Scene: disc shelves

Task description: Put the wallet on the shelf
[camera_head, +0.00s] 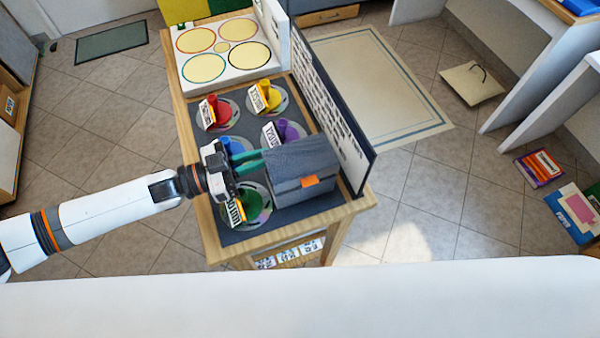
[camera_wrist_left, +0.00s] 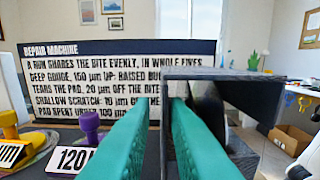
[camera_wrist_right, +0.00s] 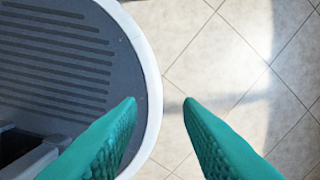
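I cannot make out a wallet in any view. I cannot tell which furniture is the shelf; a wooden shelf unit (camera_head: 8,135) stands at the left edge. My left gripper (camera_head: 262,160) is at the left side of a dark grey box (camera_head: 300,188) with an orange tab, on the wooden table. In the left wrist view, its green fingers (camera_wrist_left: 158,105) stand apart, with the box's edge (camera_wrist_left: 166,125) between or behind them; contact is unclear. My right gripper (camera_wrist_right: 158,105) is open and empty above the floor. It is not visible in the head view.
The table (camera_head: 356,207) bears coloured pieces on round discs, a white board (camera_head: 190,75) with yellow circles and an upright text panel (camera_head: 335,110). Books (camera_head: 538,168) lie on the floor at right. White desks (camera_head: 530,90) stand at upper right. Tiled floor is open between.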

